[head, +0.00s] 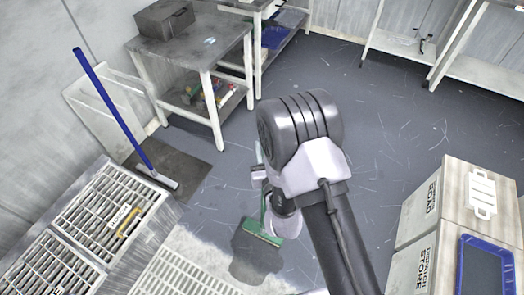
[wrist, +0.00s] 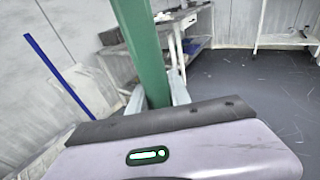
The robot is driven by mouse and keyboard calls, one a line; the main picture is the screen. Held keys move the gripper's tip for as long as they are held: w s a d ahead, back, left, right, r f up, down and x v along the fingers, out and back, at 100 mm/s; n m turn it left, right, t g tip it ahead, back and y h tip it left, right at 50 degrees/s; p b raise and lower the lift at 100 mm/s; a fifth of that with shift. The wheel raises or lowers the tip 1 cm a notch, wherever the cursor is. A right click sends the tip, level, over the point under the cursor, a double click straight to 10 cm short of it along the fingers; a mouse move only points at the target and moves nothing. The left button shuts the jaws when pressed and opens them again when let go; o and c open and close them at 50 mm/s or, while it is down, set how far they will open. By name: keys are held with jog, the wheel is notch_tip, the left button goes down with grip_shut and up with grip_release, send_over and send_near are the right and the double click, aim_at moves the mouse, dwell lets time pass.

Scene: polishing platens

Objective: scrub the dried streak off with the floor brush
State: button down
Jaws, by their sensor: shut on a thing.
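The floor brush has a green head (head: 262,233) that is low at the floor, below my arm. Its green handle (wrist: 138,45) rises between the fingers of my gripper (wrist: 157,98), which is shut on it. In the head view my gripper (head: 280,205) is partly hidden by my own arm. A dark grey irregular patch (head: 255,262) lies on the floor just in front of the brush head, nearer the camera. I cannot tell for sure whether this patch is the dried streak. Whether the bristles touch the floor is also unclear.
A blue-handled tool (head: 110,105) leans at the left wall, its foot on a dark mat (head: 190,172). Floor gratings (head: 105,215) lie at left. A workbench (head: 205,50) stands behind, and a beige cabinet (head: 450,215) stands at right. The floor between is open.

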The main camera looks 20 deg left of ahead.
jog(key=shift+w+d+f, duration=0.1)
jog(key=shift+w, duration=0.9)
jog(key=shift+w+d, duration=0.1)
jog(key=shift+w, duration=1.65)
jog(key=shift+r, duration=0.2)
jog(key=shift+w+f, duration=0.1)
jog(key=shift+w, duration=0.85)
jog(key=shift+s, duration=0.1)
